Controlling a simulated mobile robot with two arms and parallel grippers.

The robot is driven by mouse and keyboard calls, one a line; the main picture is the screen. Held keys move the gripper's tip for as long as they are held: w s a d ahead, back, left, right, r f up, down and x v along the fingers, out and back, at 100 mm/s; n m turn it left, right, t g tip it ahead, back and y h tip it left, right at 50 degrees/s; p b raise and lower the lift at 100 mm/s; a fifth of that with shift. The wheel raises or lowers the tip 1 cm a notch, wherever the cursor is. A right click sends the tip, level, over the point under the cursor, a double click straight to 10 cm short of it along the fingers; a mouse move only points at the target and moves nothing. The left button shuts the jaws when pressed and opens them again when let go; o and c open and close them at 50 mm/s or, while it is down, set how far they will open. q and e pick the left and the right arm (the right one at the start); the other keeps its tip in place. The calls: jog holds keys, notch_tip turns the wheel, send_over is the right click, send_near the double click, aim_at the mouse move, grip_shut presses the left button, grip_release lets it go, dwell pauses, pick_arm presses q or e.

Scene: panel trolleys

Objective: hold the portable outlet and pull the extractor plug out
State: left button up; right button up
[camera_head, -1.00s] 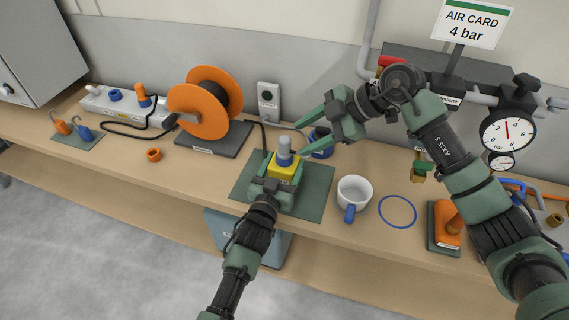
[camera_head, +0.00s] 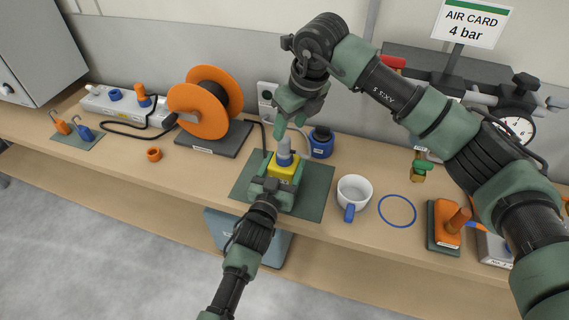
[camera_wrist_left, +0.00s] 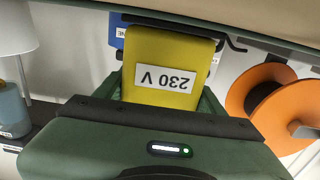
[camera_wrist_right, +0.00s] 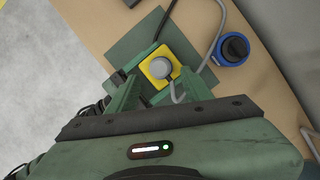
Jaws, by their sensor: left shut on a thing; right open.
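The portable outlet (camera_head: 283,171) is a yellow block on a dark green mat (camera_head: 315,187). It shows in the left wrist view with a "230 V" label (camera_wrist_left: 166,78). The extractor plug (camera_head: 284,148), grey with a blue collar, stands upright in its top. My left gripper (camera_head: 274,184) is shut on the outlet from the front. My right gripper (camera_head: 284,118) points down just above the plug, open and empty. In the right wrist view the plug's round grey top (camera_wrist_right: 160,67) lies between and beyond the open fingers; no contact is visible.
A blue pot with a dark top (camera_head: 321,145) stands close behind the plug on the right. An orange cable reel (camera_head: 195,112) is to the left. A white mug (camera_head: 355,189) and blue ring (camera_head: 398,211) are on the right. A grey cable (camera_wrist_right: 211,45) runs beside the outlet.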

aim_at(285, 138)
jog(key=shift+x, duration=3.4)
grip_shut()
pick_arm(q)
jog(key=shift+w, duration=0.1)
pick_arm(e)
jog(key=shift+r, duration=0.3)
jog(key=shift+r, duration=1.7)
jog(key=shift+r, duration=2.5)
jog(key=shift+s, duration=0.1)
